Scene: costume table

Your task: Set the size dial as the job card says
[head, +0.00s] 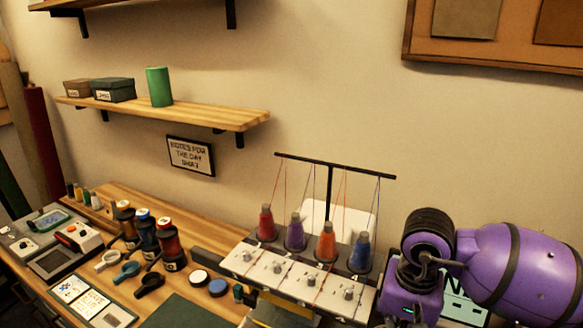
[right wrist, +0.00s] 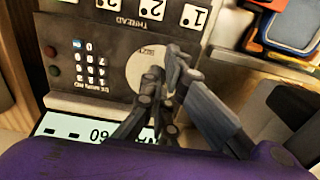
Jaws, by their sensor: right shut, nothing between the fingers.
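In the right wrist view, the size dial (right wrist: 137,66) is a pale round disc on the dark control panel, with small lettering beside it. My right gripper (right wrist: 168,66) is shut and empty in front of the dial, covering part of it. I cannot tell whether the fingertips touch it, and the dial's setting is not readable. In the head view, my purple right arm (head: 510,262) hides most of the panel. Printed cards (head: 90,303) lie on the table at the lower left, too small to read; I cannot tell if one is the job card. My left gripper is not in view.
The panel also carries a number keypad (right wrist: 90,68), thread buttons (right wrist: 152,9) and a lit screen (right wrist: 85,128). The embroidery machine (head: 300,275) with several thread cones stands left of my arm.

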